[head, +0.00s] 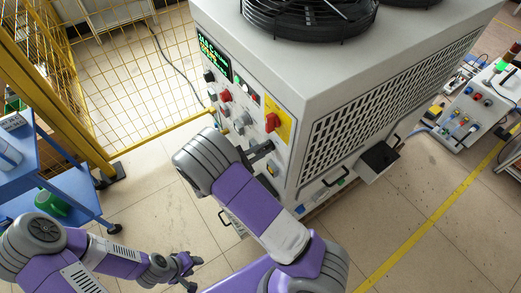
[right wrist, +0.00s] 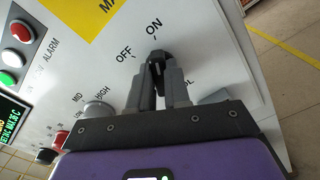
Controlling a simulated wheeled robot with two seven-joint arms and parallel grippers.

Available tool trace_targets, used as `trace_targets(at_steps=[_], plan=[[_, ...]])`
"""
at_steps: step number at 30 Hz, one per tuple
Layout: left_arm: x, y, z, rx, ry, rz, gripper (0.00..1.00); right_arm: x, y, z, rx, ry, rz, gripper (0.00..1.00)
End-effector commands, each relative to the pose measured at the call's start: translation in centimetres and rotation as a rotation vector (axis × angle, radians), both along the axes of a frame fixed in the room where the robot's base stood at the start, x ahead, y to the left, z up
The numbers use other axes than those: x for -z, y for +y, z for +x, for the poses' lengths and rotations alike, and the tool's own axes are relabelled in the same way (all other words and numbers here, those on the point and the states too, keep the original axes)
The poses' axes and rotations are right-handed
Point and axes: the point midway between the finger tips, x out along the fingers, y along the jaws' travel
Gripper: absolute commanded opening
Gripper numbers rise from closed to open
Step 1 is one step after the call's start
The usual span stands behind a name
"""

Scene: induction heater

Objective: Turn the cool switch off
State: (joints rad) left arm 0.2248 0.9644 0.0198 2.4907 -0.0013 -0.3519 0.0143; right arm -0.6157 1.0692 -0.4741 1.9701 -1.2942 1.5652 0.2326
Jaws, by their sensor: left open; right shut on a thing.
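The cool switch (right wrist: 160,58) is a dark knob on the white machine's front panel, with the words OFF and ON printed above it in the right wrist view. My right gripper (right wrist: 160,72) is shut on this knob, its fingertips on either side. The fingers hide much of the knob, so I cannot tell exactly which mark it points to. In the head view my right gripper (head: 262,151) is at the panel's lower right, below the red rotary switch. My left gripper (head: 186,266) is open and empty, low over the floor at the bottom left.
The white machine (head: 290,62) has a red rotary switch on a yellow plate (head: 273,122), several other knobs and buttons, and a green display (head: 214,55). A grey selector knob (right wrist: 96,112) is beside my right gripper. A blue cart (head: 50,160) and yellow fence stand left.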

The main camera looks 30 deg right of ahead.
Motion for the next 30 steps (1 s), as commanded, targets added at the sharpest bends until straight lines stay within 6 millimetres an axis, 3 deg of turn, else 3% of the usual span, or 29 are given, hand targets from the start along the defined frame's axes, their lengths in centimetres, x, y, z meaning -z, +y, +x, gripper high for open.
trace_targets(at_steps=[13,30], plan=[[-2.1,0.0,0.0,0.0,0.0,0.0,0.43,-0.4,0.0,0.1,0.0,0.133,-0.011,0.0],[-7.3,0.0,0.0,0.0,0.0,0.0,0.43,-0.4,0.1,0.3,0.0,0.647,-0.051,0.0]])
